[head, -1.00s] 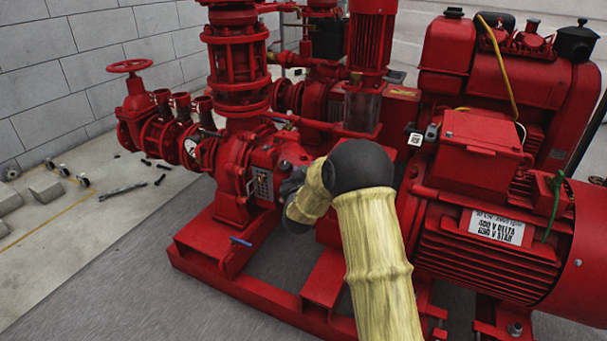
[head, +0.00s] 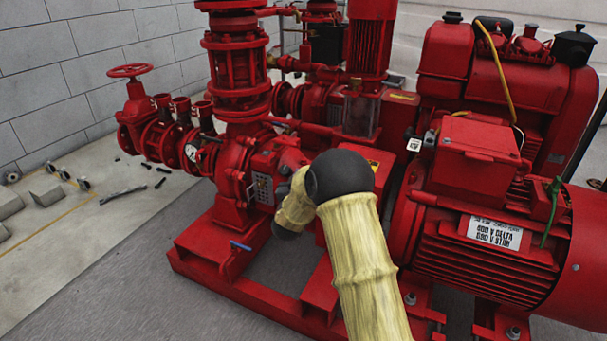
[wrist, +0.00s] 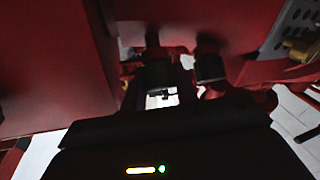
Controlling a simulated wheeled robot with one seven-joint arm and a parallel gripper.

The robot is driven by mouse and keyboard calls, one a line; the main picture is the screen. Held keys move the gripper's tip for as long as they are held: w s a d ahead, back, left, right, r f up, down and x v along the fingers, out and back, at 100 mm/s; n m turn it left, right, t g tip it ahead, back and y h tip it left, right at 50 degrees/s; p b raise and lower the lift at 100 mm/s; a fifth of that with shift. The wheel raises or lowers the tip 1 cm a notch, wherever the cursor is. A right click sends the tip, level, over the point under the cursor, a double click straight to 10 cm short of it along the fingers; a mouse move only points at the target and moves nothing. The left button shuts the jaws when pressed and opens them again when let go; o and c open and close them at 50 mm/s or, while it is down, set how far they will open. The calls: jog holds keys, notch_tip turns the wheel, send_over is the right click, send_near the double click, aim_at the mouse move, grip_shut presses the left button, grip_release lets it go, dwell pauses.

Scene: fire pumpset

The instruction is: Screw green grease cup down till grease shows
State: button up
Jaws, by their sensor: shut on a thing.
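My gripper (wrist: 184,76) shows in the wrist view as two dark fingers pointing in between red pump surfaces. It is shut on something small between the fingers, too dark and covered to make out. I cannot pick out the green grease cup in either view. In the head view my yellow-sleeved arm reaches to the red pump casing (head: 235,165), and its dark end hides the gripper and the spot it works at.
Loose parts lie on the floor at left, where there is free room.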

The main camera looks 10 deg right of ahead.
jog(key=m+g+h+p, duration=0.2)
jog(key=m+h, duration=0.1)
jog(key=m, duration=0.1)
jog(key=m+g+h+p, duration=0.1)
jog(key=m+h+p, duration=0.2)
jog(key=m, duration=0.2)
jog(key=shift+a+r+g, duration=0.1)
jog(key=shift+r+g, duration=0.05)
jog(key=shift+g, duration=0.25)
jog(key=m+g+h+p, duration=0.1)
jog(key=m+g, duration=0.1)
jog(key=m, duration=0.1)
jog(key=m+g+h+p, duration=0.2)
jog(key=m, duration=0.1)
jog(key=shift+f+m+g+p, duration=0.2)
jog(key=shift+m+g+p, duration=0.1)
jog(key=shift+g, duration=0.1)
jog(key=shift+s, duration=0.1)
jog(key=o, duration=0.7)
jog(key=p+v, duration=0.7)
jog(key=v, duration=1)
jog(key=shift+a, duration=0.15)
